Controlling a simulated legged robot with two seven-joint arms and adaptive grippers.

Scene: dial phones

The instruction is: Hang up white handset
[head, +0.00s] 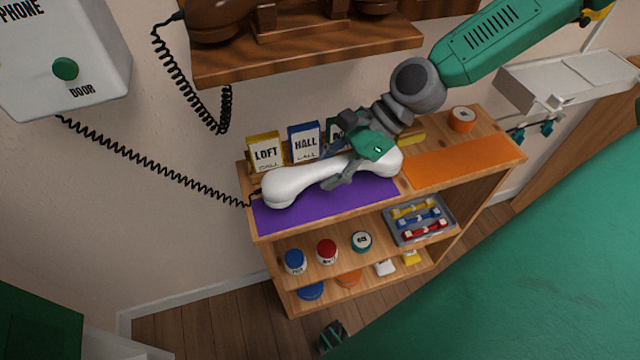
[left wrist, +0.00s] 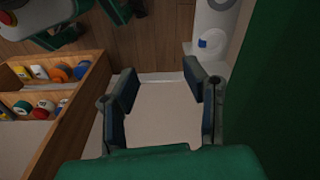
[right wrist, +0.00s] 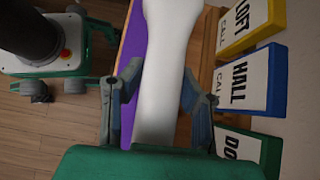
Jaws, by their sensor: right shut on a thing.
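The white handset (head: 285,188) lies lengthwise over the purple mat (head: 345,205) on the top of the wooden shelf; I cannot tell whether it touches the mat. My right gripper (head: 350,166) is shut on the handset's grip, with a finger on each side. The handset also fills the middle of the right wrist view (right wrist: 168,50), between the fingers (right wrist: 160,85). A black coiled cord (head: 150,168) runs from the handset's left end to the white DOOR phone box (head: 95,75) on the wall. My left gripper (left wrist: 162,85) is open and empty in the left wrist view.
LOFT (head: 265,155) and HALL (head: 305,143) cards stand behind the handset. A brown phone shelf (head: 310,52) juts from the wall above. An orange mat (head: 460,160) and an orange round item (head: 462,118) are on the right. Lower shelves hold small jars and a grey tray (head: 440,233).

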